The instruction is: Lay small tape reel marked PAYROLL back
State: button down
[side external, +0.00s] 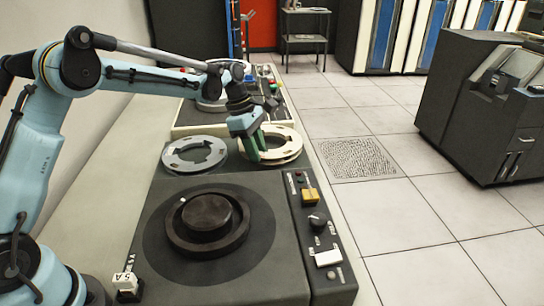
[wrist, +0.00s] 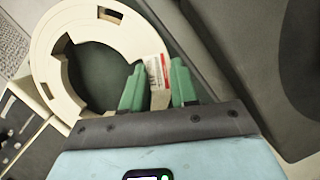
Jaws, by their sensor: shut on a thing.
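A cream tape reel (side external: 292,148) lies flat, or nearly so, at the back right of the dark machine top. In the wrist view the same reel (wrist: 42,62) shows as a notched ring. A white and red label (wrist: 155,72) is on its rim, with print too small to read as PAYROLL. My gripper (wrist: 157,68) has its green fingers closed on the rim, one on each side of the label. In the side view my gripper (side external: 256,150) reaches down at the reel's left side. I cannot tell whether the reel touches the surface.
A grey reel (side external: 194,155) lies just left of the cream one. A dark round hub (side external: 205,222) stands in front, with a knob and switch panel (side external: 317,235) to its right. A cream console with colored buttons (side external: 270,85) is behind. Open tiled floor lies right.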

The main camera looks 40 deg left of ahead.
jog(key=shift+f, duration=1.1)
dwell(0.4)
jog(key=c, duration=0.8)
grip_release()
jog(key=c, duration=0.3)
jog(key=shift+c, duration=0.2)
jog(key=shift+r, duration=0.1)
jog(key=shift+r, duration=4.45)
